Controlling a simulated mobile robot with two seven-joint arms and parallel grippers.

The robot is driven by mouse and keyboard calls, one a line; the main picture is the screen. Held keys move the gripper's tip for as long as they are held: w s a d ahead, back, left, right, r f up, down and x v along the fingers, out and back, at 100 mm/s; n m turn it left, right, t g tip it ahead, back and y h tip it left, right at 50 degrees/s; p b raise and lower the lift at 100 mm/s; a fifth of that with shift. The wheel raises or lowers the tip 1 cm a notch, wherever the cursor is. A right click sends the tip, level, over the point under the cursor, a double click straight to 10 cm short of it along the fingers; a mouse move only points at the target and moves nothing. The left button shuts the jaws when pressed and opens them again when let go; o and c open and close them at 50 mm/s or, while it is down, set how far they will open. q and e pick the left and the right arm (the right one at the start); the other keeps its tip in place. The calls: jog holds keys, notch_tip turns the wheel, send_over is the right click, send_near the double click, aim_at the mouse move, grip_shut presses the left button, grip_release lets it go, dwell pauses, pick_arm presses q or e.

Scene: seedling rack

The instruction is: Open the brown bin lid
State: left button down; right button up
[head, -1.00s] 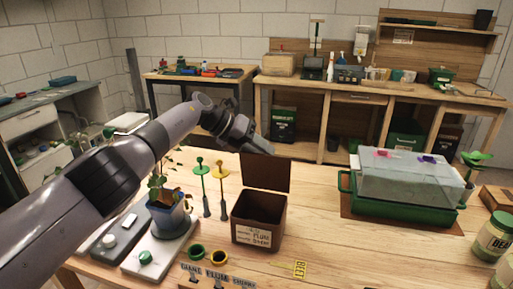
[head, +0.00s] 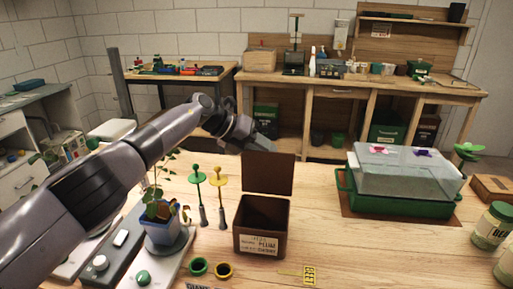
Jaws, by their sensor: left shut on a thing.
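The brown bin (head: 262,243) stands on the wooden table with a paper label on its front, and its dark inside shows. Its brown lid (head: 268,176) stands upright at the back edge of the bin, so the bin is open. My left gripper (head: 263,144) is at the top edge of the lid, near its left corner, and is shut on the lid. Its fingertips are partly hidden, so the exact grip is hard to see. My right gripper is not in view.
Green and yellow tools (head: 220,200) stand close left of the bin. A potted plant (head: 163,225) sits further left. A clear-domed green tray (head: 402,206) stands to the right, with bare tabletop between.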

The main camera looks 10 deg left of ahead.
pick_arm(q)
jog(key=shift+w+a+f, duration=0.15)
jog(key=shift+a, duration=0.05)
dwell(0.3)
jog(key=c, duration=1)
grip_release()
jog(key=shift+w+f, duration=0.1)
jog(key=shift+o, duration=0.2)
jog(key=v, duration=0.7)
